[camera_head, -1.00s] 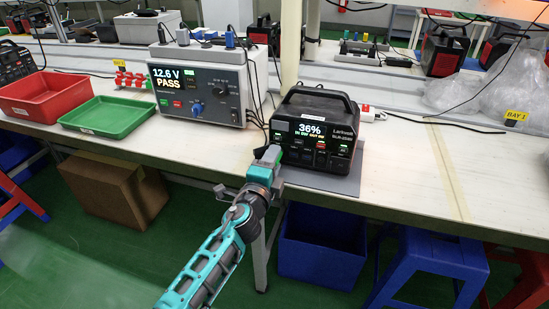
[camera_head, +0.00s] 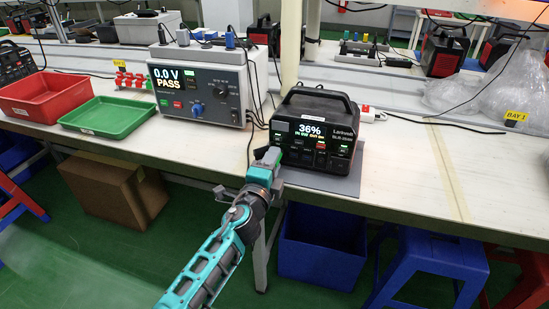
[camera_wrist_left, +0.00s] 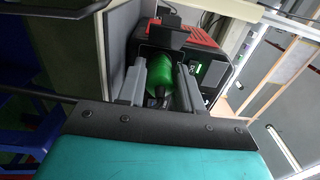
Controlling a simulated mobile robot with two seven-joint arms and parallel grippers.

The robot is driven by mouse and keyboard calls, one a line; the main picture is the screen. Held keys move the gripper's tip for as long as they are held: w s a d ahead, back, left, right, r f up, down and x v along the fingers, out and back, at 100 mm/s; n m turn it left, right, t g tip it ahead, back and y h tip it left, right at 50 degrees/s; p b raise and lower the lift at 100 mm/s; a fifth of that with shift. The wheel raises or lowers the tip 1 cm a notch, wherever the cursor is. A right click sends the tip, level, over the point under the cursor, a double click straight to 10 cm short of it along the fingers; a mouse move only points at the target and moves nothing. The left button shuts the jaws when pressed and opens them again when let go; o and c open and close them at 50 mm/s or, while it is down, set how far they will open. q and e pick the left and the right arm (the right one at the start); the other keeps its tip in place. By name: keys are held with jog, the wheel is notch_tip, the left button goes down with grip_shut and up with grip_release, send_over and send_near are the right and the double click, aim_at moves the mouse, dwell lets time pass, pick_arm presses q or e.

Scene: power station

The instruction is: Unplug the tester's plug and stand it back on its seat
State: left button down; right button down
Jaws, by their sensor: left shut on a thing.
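My left gripper (camera_head: 274,154) is at the lower left front of the black power station (camera_head: 312,130), which reads 36%. In the left wrist view its two grey fingers (camera_wrist_left: 160,80) are shut on a green plug (camera_wrist_left: 162,68) with a dark cable end. The plug is close to the station's front; whether its tip is still in a socket is hidden. The grey tester (camera_head: 205,88) stands to the left, and its screen reads 0.0 V PASS. Blue plugs (camera_head: 230,40) stand on the tester's top. My right gripper is not in view.
A green tray (camera_head: 107,116) and a red bin (camera_head: 42,96) sit left of the tester. A red rack (camera_head: 132,80) stands behind the tray.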

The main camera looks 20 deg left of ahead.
pick_arm(q)
jog(key=shift+s, duration=0.15)
jog(key=shift+s, duration=1.85)
jog(key=shift+a, duration=0.1)
